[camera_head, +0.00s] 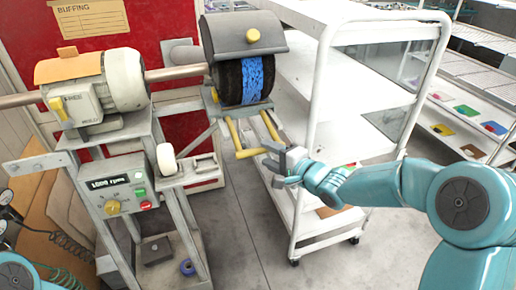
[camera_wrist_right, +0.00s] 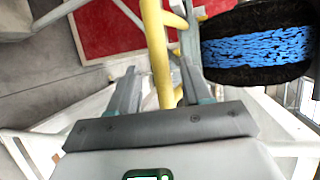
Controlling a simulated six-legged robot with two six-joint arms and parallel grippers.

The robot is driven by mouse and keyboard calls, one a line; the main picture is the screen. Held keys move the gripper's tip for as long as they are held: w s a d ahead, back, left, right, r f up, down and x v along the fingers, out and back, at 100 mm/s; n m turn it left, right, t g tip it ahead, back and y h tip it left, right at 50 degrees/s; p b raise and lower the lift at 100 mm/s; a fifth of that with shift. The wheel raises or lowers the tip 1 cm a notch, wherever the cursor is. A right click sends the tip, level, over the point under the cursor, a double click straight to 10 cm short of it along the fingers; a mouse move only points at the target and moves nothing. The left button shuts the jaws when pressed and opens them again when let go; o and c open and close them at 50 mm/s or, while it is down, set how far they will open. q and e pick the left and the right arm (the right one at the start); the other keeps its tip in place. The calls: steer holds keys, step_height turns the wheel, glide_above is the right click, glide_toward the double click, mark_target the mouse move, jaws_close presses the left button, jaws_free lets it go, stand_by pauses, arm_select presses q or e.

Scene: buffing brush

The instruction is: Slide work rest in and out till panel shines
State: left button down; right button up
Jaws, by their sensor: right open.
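The work rest's yellow bars (camera_head: 234,134) extend out below the brush, with a crossbar at their near end. They also show in the right wrist view, where one yellow bar (camera_wrist_right: 155,45) runs between the fingers. My right gripper (camera_head: 271,157) is at the near end of these bars. In the wrist view my right gripper (camera_wrist_right: 158,75) is open, with a finger on each side of the bar and gaps visible. The round black brush with a blue band (camera_head: 258,78) sits above the rest under a grey hood. My left gripper is out of view.
A motor (camera_head: 125,80) on a grey stand drives the shaft to the brush. A control box (camera_head: 117,190) reads about 1000 rpm. A white shelf cart (camera_head: 312,120) stands close beside my right gripper. Grey floor (camera_head: 240,215) lies open below. A blue roll (camera_head: 187,267) lies low down.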

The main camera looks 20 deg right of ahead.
mark_target(263, 152)
steer(key=x, duration=0.4)
steer(key=shift+w+a, duration=0.2)
steer(key=shift+a, duration=0.15)
steer(key=shift+w+f, duration=0.1)
steer(key=shift+w, duration=0.3)
steer(key=shift+a, duration=0.15)
steer(key=c, duration=0.6)
jaws_close()
steer(key=shift+s, duration=0.1)
